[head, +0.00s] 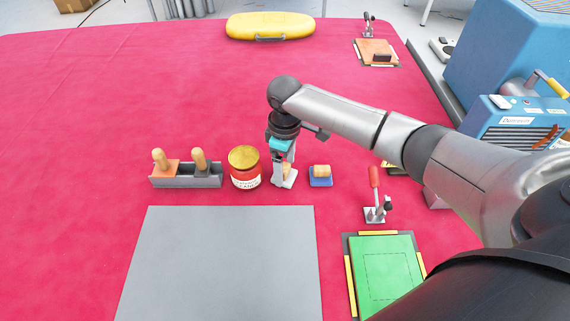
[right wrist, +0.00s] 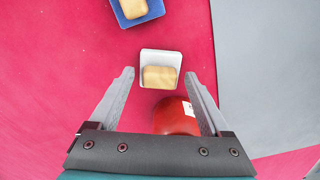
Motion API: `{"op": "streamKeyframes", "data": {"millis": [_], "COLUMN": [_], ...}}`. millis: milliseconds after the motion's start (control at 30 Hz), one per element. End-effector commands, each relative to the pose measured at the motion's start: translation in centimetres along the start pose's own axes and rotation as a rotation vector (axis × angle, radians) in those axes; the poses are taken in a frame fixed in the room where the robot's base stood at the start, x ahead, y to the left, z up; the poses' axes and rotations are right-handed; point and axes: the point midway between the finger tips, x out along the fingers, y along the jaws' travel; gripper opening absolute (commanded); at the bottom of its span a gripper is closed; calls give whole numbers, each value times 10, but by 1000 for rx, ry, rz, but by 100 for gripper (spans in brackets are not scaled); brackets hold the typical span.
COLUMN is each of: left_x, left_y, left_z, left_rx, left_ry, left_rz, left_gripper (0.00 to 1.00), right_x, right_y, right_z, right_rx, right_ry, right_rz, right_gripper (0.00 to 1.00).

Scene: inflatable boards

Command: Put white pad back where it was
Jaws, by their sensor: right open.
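The white pad (head: 291,182) with its wooden block handle stands on the red cloth, between the red jar and the blue pad (head: 320,181). My right gripper (head: 282,170) points down at it and partly hides it. In the right wrist view the white pad (right wrist: 161,54) lies just ahead of the open fingertips (right wrist: 160,74), with its wooden handle lined up between them. I cannot tell whether the fingers touch it. My left gripper is not in view.
A grey rack (head: 186,182) holds an orange pad and a dark pad left of the red jar (head: 245,174), which is close beside my right fingers. A grey sheet (head: 220,265) lies in front. A green board (head: 385,268) with a clamp is at right. The left cloth is clear.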

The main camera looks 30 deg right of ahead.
Motion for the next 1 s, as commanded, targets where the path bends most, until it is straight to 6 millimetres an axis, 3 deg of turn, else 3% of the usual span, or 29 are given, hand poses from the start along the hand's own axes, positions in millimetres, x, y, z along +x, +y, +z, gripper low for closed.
{"op": "streamKeyframes", "data": {"millis": [233,700,1000], "left_x": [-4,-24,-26], "left_y": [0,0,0], "left_z": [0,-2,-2], "left_rx": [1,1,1], "left_ry": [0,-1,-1], "left_rz": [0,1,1], "left_gripper": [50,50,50], "right_x": [-16,-109,-124], "right_y": [1,1,0], "right_z": [0,-1,0], "right_rx": [0,-1,1], "right_ry": [2,2,1], "right_rz": [2,1,-1], "right_gripper": [81,81,81]}}
